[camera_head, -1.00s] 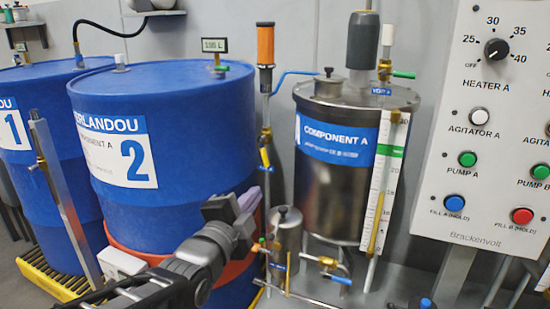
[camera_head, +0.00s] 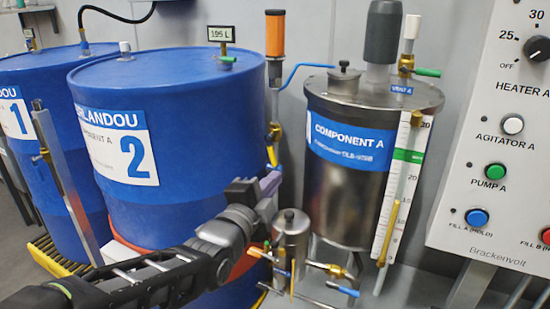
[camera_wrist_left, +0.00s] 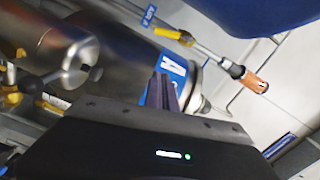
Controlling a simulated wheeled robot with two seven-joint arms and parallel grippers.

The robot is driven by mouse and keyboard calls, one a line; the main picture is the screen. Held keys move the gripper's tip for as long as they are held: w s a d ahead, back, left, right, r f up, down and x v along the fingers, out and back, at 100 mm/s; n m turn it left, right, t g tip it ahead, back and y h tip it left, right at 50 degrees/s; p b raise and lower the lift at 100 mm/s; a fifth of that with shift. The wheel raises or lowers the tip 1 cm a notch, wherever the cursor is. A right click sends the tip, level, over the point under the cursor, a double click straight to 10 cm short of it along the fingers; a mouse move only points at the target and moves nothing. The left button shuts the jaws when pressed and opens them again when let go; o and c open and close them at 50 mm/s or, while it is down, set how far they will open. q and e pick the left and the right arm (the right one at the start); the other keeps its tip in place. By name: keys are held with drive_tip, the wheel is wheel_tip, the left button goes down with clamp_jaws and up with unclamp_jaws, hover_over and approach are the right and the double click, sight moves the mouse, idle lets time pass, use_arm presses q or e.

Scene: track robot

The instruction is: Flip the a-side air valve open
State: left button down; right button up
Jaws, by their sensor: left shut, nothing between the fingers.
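The air line with an orange-topped cylinder (camera_head: 275,35) stands between drum 2 and the Component A tank. My left gripper (camera_head: 270,183) is shut and empty, just below the blue handle in the head view. Its closed fingers (camera_wrist_left: 165,92) look apart from the handle in the wrist view. My right gripper is out of view.
The blue drum 2 (camera_head: 185,215) stands left of the gripper. The steel Component A tank (camera_head: 335,190) and a small steel canister (camera_head: 291,240) stand to its right. Brass valves with blue and orange handles lie low in front. The control panel (camera_head: 500,210) is at the far right.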

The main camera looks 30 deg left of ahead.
sight(274, 159)
use_arm(q)
drive_tip(key=w+a+p, duration=0.1)
drive_tip(key=w, duration=0.2)
drive_tip(key=w+a+p, duration=0.2)
drive_tip(key=w, duration=0.1)
drive_tip(key=w+a+f+p, duration=0.1)
drive_tip(key=w+a, duration=0.1)
drive_tip(key=w, duration=0.1)
drive_tip(key=shift+w+a+f, duration=0.1)
drive_tip(key=shift+a, duration=0.05)
drive_tip(key=a+f+m+b, duration=0.1)
drive_tip(key=m+b, duration=0.1)
drive_tip(key=b, duration=0.5)
drive_tip(key=shift+a+f+m, duration=0.1)
drive_tip(key=shift+f+m, duration=0.1)
drive_tip(key=shift+m, duration=0.2)
drive_tip(key=shift+a+r, duration=0.1)
drive_tip(key=shift+r, duration=0.05)
drive_tip(key=shift+r+m, duration=0.2)
drive_tip(key=shift+m, duration=0.1)
